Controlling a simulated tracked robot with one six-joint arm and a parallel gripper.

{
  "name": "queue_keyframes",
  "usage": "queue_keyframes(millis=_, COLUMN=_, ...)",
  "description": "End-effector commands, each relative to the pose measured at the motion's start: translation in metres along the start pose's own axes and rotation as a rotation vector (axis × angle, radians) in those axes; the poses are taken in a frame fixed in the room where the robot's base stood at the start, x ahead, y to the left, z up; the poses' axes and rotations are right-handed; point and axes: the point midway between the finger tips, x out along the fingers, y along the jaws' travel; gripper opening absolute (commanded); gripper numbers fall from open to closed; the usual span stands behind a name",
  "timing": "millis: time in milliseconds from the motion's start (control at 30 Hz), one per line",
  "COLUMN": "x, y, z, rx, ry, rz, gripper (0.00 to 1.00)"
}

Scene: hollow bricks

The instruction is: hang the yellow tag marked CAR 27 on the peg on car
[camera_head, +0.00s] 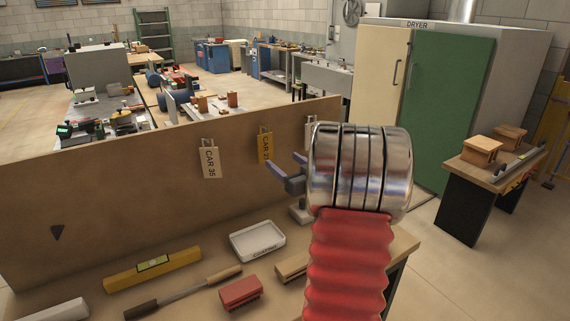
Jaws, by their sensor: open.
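The yellow tag (265,145), with "CAR 2" and a partly covered digit readable, hangs upright on the brown board behind the bench. My gripper (284,162) is open, its purple-grey fingers just in front of and below the yellow tag. I cannot tell whether a finger touches it. No tag shows between the fingers. A white tag marked CAR 35 (210,160) hangs to its left, and another white tag (309,123) shows at the right, partly hidden by my wrist. I cannot pick out the car or its peg.
On the bench lie a yellow level (152,269), a long file (183,293), a white tray (258,241) and a red brush-like block (240,292). A dryer (448,115) with a green door stands behind at right. A small table (490,172) holds wooden blocks.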

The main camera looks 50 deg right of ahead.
Motion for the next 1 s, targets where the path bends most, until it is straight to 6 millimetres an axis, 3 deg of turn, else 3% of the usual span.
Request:
queue_keyframes(millis=367, x=0.014, y=-0.001, z=0.000, rx=0.000, ry=0.000, rz=-0.001, gripper=0.69)
queue_keyframes(millis=1000, x=0.102, y=-0.001, z=0.001, rx=0.000, ry=-0.001, rz=-0.001, gripper=0.69)
